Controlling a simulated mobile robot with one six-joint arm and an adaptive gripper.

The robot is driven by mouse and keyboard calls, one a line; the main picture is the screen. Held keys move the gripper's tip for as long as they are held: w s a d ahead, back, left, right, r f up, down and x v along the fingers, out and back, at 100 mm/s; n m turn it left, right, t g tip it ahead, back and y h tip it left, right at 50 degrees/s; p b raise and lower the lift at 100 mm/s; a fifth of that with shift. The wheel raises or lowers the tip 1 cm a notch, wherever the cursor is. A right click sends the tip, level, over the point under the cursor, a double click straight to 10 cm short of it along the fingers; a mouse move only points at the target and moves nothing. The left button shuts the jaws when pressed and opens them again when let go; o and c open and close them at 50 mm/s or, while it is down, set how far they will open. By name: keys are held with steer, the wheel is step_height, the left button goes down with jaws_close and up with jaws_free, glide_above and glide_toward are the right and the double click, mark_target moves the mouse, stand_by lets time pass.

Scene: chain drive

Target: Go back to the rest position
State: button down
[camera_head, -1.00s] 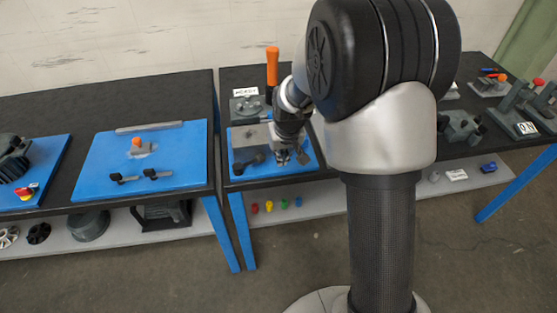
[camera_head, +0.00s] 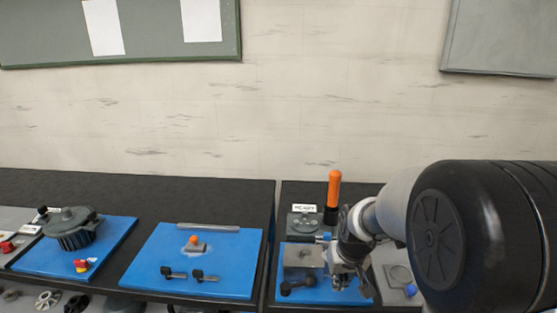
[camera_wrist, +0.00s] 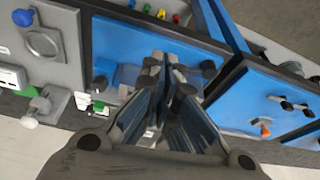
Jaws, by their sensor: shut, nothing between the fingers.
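My gripper (camera_head: 350,280) is over the right part of a blue plate (camera_head: 318,296) on the right table. In the wrist view my gripper (camera_wrist: 168,77) points down towards the tables, with its fingers close together and nothing held. On that plate sit a grey block (camera_head: 302,255) and a dark knobbed part (camera_head: 298,286). My gripper and wrist hide part of the plate; whether the fingertips touch anything there is not clear.
An orange handle (camera_head: 334,189) stands upright behind the plate. The left table has a blue plate with an orange-topped part (camera_head: 195,243) and a grey motor-like body (camera_head: 72,228). A wall (camera_head: 330,110) stands behind the tables, with free air in front.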

steer(key=s+a+r, duration=0.3)
steer(key=s+r, duration=0.9)
steer(key=s, duration=0.1)
steer(key=s+a+r+t, duration=0.1)
steer(key=s, duration=1.3)
steer(key=shift+s+r, duration=0.35)
